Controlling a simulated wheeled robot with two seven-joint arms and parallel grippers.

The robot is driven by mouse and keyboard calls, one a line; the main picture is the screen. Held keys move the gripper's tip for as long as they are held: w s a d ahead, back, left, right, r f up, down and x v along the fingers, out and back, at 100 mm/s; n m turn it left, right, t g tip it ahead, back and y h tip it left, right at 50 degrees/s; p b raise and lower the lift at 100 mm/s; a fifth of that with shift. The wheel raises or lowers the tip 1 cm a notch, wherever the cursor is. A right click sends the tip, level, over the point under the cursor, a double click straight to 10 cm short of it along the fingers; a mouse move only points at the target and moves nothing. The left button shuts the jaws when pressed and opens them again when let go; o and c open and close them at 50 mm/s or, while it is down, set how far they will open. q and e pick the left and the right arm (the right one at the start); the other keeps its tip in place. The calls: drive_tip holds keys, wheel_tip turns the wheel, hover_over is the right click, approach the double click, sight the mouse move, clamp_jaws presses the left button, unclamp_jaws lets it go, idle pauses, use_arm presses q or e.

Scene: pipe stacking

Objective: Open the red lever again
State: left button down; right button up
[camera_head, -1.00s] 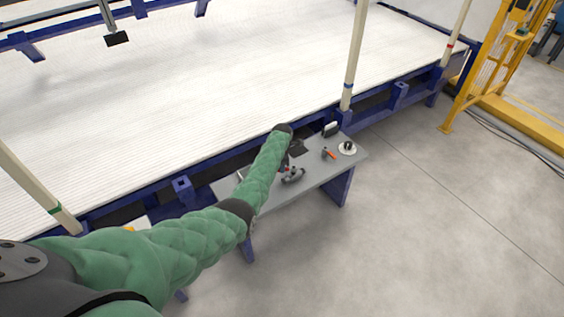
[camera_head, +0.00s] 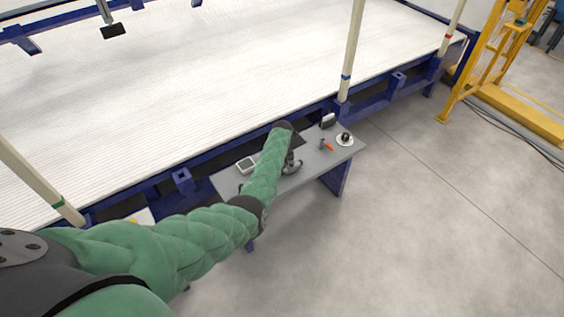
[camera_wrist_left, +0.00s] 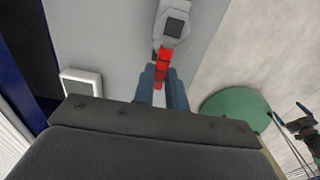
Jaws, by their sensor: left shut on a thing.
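The red lever (camera_wrist_left: 163,64) shows in the left wrist view, running from a grey device (camera_wrist_left: 174,26) with a dark square face down between my blue fingers. My left gripper (camera_wrist_left: 162,84) is shut on the red lever, and the fingers hide part of it. In the head view my green left arm reaches over the small grey table. Its forearm hides most of the gripper there, and the red lever cannot be made out.
On the grey table (camera_head: 318,168) are a white box (camera_head: 246,165), an orange-handled tool (camera_head: 326,146), a round white item (camera_head: 345,139) and a dark item (camera_head: 327,120). The big white slatted table (camera_head: 200,90) stands behind.

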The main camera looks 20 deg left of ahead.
use_arm(q)
drive_tip(key=c, duration=1.4)
unclamp_jaws()
drive_tip(key=shift+c, duration=0.2)
drive_tip(key=shift+r, duration=0.1)
